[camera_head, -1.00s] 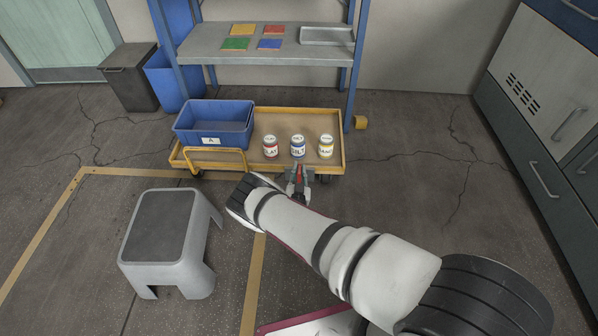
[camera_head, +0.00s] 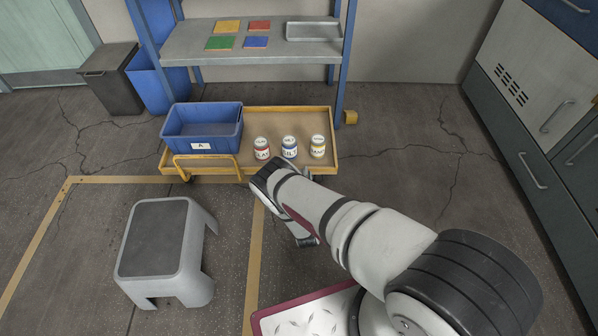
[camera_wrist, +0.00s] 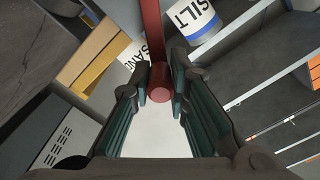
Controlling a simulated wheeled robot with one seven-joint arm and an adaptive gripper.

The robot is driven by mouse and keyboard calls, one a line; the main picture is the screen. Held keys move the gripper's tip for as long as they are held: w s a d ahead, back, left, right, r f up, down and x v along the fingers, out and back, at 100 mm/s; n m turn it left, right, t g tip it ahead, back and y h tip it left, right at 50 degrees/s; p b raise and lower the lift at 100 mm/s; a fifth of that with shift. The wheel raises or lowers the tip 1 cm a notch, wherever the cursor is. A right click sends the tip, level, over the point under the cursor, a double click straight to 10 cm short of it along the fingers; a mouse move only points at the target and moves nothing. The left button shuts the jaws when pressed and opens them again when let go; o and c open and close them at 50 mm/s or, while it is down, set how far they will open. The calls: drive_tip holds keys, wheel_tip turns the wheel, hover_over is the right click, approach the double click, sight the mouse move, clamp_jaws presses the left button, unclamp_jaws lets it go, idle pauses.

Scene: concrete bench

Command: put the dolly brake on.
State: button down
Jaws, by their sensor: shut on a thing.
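The dolly (camera_head: 326,122) is a low cart with a yellow rim in the head view, standing at the foot of the shelf. A red lever (camera_wrist: 153,35) runs down from the top of the wrist view, and its rounded end lies between my fingertips. My gripper (camera_wrist: 161,84) is shut on this lever. In the head view my own wrist hides the fingers and the lever, close to the dolly's front edge. On the deck stand three cans: red-marked (camera_head: 262,148), blue-marked SILT (camera_head: 289,147) and yellow-marked (camera_head: 318,146). SILT also shows in the wrist view (camera_wrist: 195,20).
A blue bin (camera_head: 203,147) labelled A sits on the dolly's left end, behind a yellow handle (camera_head: 207,160). A grey step stool (camera_head: 160,240) stands at the front left. The shelf (camera_head: 250,48) is behind, drawers (camera_head: 535,150) are at right. Floor right of the dolly is clear.

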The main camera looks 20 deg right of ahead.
drive_tip(key=s+d+f+m+b, duration=0.1)
drive_tip(key=d+f+m+b, duration=0.1)
drive_tip(key=m, duration=0.5)
drive_tip(key=shift+d+f+m, duration=0.3)
drive_tip(key=shift+d+f, duration=0.55)
drive_tip(key=shift+f, duration=0.55)
drive_tip(key=c, duration=1.5)
unclamp_jaws()
drive_tip(key=shift+f, duration=0.1)
wheel_tip(320, 180, up, 10)
